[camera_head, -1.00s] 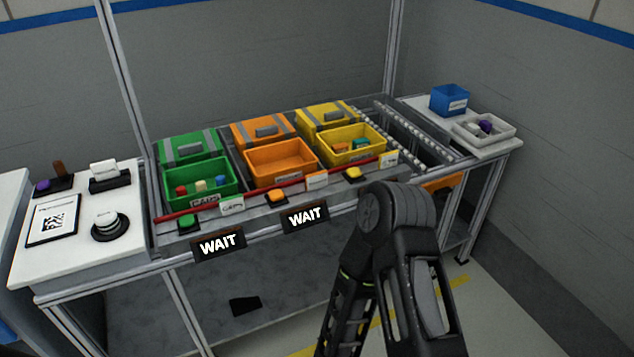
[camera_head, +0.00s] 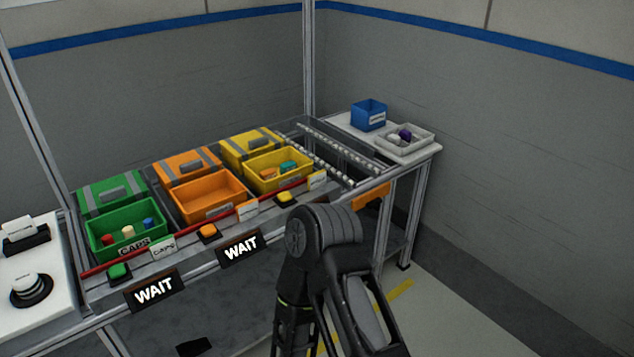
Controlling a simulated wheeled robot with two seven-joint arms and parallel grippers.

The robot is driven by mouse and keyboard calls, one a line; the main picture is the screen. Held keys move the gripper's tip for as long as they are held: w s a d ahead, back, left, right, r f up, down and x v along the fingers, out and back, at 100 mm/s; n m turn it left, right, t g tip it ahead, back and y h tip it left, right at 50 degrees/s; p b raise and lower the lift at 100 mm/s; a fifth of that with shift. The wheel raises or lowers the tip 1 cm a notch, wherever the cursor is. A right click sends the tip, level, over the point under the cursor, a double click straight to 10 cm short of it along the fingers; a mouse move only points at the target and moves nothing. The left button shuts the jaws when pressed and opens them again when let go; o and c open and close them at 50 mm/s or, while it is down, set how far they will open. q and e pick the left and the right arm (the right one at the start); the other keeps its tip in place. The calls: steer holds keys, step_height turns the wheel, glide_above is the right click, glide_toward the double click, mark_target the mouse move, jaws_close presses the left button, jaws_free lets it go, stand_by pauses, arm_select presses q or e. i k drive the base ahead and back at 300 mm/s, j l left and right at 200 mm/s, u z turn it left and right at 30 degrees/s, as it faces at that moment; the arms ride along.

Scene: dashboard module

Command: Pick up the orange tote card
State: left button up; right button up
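The orange tote (camera_head: 207,201) stands open in the middle of the row of totes, and no parts show inside it. A small white card with an orange mark (camera_head: 247,210), apparently the orange tote card, stands at the rail in front of it. No gripper touches the card. One of my black arms is bent in the lower middle, right of the card in the picture. Its gripper is not visible, and my other gripper is out of view too.
A green tote (camera_head: 128,236) and a yellow tote (camera_head: 278,171), each holding small parts, flank the orange one. A red rail (camera_head: 190,231), push buttons and WAIT signs (camera_head: 241,248) line the front. A blue bin (camera_head: 368,115) and grey tray (camera_head: 404,141) stand at right.

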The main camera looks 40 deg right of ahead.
mark_target(250, 209)
steer(key=i+j, duration=0.1)
steer(key=i, duration=0.25)
steer(key=i+j+z, duration=0.1)
steer(key=i, duration=0.3)
steer(key=i+j, duration=0.2)
steer(key=i, duration=0.15)
steer(key=z, duration=2.15)
